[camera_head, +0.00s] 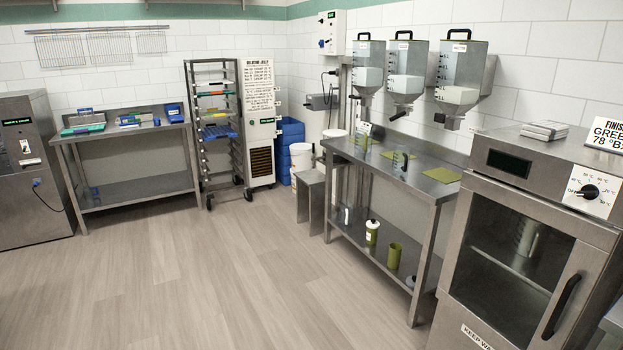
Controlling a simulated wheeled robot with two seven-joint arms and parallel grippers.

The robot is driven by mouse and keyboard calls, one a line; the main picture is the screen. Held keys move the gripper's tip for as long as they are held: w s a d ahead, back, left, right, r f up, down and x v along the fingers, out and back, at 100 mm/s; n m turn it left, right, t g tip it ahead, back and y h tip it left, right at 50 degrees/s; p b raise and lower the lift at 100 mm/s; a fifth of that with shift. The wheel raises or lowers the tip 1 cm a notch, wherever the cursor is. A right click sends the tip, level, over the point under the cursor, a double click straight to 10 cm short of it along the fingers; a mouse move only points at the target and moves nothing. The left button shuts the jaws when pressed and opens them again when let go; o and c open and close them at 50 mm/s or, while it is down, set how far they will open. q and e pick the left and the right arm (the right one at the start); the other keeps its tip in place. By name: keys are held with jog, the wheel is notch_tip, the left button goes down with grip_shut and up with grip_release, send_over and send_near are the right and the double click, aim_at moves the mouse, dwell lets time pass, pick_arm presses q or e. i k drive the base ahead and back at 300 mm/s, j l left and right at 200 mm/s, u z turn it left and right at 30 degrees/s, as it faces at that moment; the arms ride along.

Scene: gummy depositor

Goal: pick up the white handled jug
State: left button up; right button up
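I cannot make out a white jug with a handle for certain. A white bottle with a green label (371,232) and an olive-green cup (394,256) stand on the bench's lower shelf. Neither of my grippers is in view.
The steel bench (375,160) stands along the right wall under three hoppers (406,62). The steel cabinet (515,180), door shut, is at the near right. A tray rack (212,130), white buckets (301,160) and another bench (130,135) stand farther back. The middle floor is clear.

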aim_at(345, 210)
jog(key=i, duration=2.05)
jog(key=i+z, duration=0.2)
jog(key=i, duration=0.3)
jog(key=i+j+z, duration=0.2)
jog(key=i, duration=0.25)
jog(key=i+j+z, duration=0.2)
jog(key=i, duration=0.3)
jog(key=i+j+z, duration=0.2)
jog(key=i, duration=0.25)
jog(key=i+j+z, duration=0.7)
jog(key=i+j, duration=0.1)
jog(key=j, duration=0.1)
